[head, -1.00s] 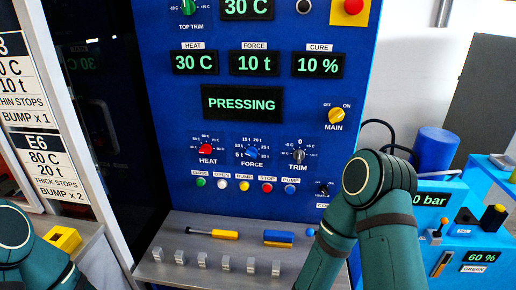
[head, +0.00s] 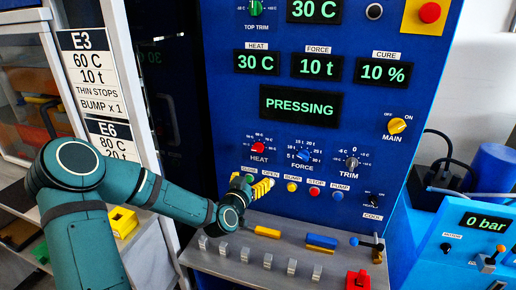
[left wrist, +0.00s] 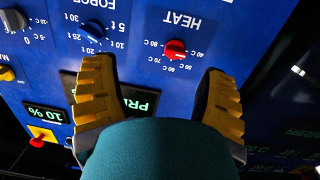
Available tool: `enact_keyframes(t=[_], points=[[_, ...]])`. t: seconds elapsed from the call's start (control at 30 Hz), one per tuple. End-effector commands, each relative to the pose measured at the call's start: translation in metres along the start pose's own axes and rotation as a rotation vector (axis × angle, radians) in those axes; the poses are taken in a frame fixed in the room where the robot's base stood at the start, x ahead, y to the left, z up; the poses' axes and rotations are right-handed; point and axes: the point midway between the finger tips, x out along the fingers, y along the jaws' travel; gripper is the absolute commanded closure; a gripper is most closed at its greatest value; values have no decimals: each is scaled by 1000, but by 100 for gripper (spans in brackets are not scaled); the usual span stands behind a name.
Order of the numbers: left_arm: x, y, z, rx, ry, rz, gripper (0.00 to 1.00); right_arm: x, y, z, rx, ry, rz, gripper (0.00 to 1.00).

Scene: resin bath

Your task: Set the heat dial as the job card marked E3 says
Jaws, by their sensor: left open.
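The job card E3 (head: 90,75) hangs on the left and reads 60 C, 10 t, thin stops, bump x 1. The red heat dial (head: 258,147) is on the blue press panel; the heat display (head: 257,62) above it reads 30 C. My left gripper (head: 258,188) is in front of the panel, just below the dial. In the left wrist view, upside down, its yellow fingers (left wrist: 156,68) are open and apart, with the red dial (left wrist: 175,50) beyond the tips, not touched. My right gripper is not in view.
The blue force dial (head: 304,155) and the trim dial (head: 352,162) sit right of the heat dial. A row of buttons, partly hidden by my gripper, lies below. A metal ledge (head: 225,255) holds several small blocks, yellow- and blue-handled items and a red block (head: 358,280).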

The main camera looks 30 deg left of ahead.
Motion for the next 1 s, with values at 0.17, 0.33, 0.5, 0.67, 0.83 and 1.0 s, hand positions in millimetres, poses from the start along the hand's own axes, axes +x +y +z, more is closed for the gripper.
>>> enact_keyframes(t=[0.17,0.33,0.5,0.67,0.83,1.0], points=[[1,-25,-28,50,79,-56,27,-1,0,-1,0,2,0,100],[16,-27,-31,52,86,-59,27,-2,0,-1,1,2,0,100],[48,-28,-34,48,85,-59,27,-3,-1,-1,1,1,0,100],[79,-30,-36,48,85,-58,27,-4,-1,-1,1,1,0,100],[108,-32,-38,48,83,-59,27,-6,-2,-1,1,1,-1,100],[127,-32,-40,50,83,-57,27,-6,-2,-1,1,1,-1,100]])
